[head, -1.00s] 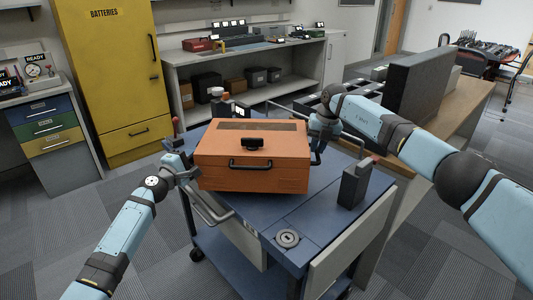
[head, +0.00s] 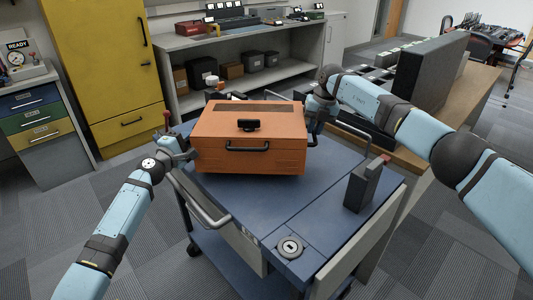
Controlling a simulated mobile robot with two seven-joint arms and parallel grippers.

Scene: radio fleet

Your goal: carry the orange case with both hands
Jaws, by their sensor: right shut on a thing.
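The orange case (head: 250,155), with a black latch and a dark front handle, is level above the blue cart top (head: 245,205). A strip of the cart top shows below its front edge, and it looks lifted clear. My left gripper (head: 187,154) is at the case's left side and appears shut on it, its fingertips partly hidden. My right gripper (head: 312,122) is shut on the case's right side. The side grips themselves are mostly hidden by the grippers.
On the cart stand a dark grey box-shaped device (head: 362,186) at right and a round disc (head: 289,248) in front. A cart handle (head: 203,207) juts out at left. A wooden desk (head: 470,105) is close on the right, shelving (head: 240,88) behind. Carpet is clear at left.

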